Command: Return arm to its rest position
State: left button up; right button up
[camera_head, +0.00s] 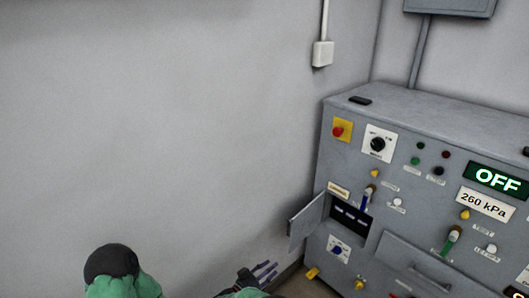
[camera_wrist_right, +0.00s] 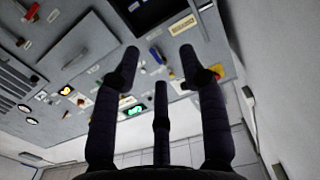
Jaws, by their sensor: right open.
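My right gripper (camera_head: 262,272) shows small at the bottom edge of the head view, to the left of the grey control cabinet and apart from it. In the right wrist view its dark fingers (camera_wrist_right: 160,62) are spread open with nothing between them. The cabinet front (camera_wrist_right: 80,60) lies beyond the fingertips in that view, turned about. A green and black part of my own arm shows at the lower left of the head view. My left gripper is not in view.
The grey cabinet (camera_head: 440,110) fills the right side, with knobs, levers, an "OFF" display (camera_head: 497,180) and a "260 kPa" label (camera_head: 486,204). A small door (camera_head: 307,221) stands open on its left, near my right gripper. The wall (camera_head: 170,110) is bare to the left.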

jog(key=w+d+f+n+y+p, duration=0.2)
jog(key=d+f+n+y, duration=0.25)
jog(key=y, duration=0.25)
jog(key=s+d+f+n+g+y+p, duration=0.1)
jog(key=s+d+f+g+y+p, duration=0.25)
jog(key=s, duration=0.65)
jog(key=s+r+g+y, duration=0.1)
jog(key=s+g+y, duration=0.2)
jog(key=s, duration=1.1)
jog(key=s+r+n+g+y+p, duration=0.1)
jog(key=s+g, duration=0.4)
jog(key=s, duration=0.9)
jog(key=shift+r+y, duration=0.7)
jog(key=shift+y, duration=0.45)
jog(key=shift+d, duration=0.15)
